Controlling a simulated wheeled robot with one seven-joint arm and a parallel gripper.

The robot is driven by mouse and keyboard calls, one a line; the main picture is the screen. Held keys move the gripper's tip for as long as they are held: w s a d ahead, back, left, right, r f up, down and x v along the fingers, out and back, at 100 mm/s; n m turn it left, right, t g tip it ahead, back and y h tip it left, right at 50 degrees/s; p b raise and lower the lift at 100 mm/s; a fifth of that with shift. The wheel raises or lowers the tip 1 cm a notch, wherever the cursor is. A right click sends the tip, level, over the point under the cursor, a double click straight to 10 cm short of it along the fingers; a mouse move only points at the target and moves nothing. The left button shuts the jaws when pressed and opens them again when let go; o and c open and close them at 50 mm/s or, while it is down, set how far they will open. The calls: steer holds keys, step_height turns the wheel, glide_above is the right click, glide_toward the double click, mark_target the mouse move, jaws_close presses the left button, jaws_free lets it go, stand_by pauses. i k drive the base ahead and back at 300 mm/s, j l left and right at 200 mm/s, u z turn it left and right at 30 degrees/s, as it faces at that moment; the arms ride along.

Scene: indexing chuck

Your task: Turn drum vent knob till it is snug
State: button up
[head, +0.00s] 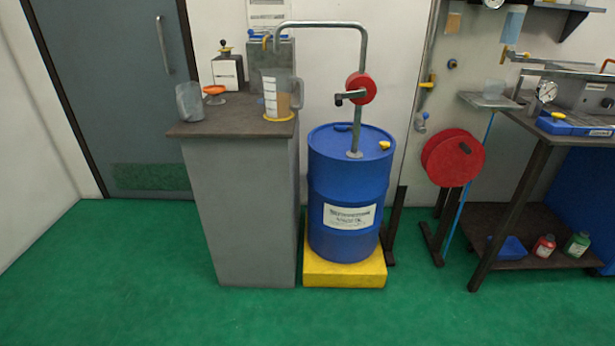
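A blue drum (345,185) with a white label stands upright on a yellow base (344,268). On its top, at the right edge, is a small yellow vent knob (384,145). From this distance I cannot tell how tight the knob is. A pump pipe (357,125) with a red round housing (363,88) and a crank rises from the drum top and bends left over the counter. My gripper is not in the head view.
A grey cabinet (243,205) with jugs and a can stands left of the drum. A red reel (453,158) stands to the right, then a dark workbench (520,165). Green floor (330,315) in front is clear.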

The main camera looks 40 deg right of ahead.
mark_target(383, 145)
steer(key=z, duration=1.1)
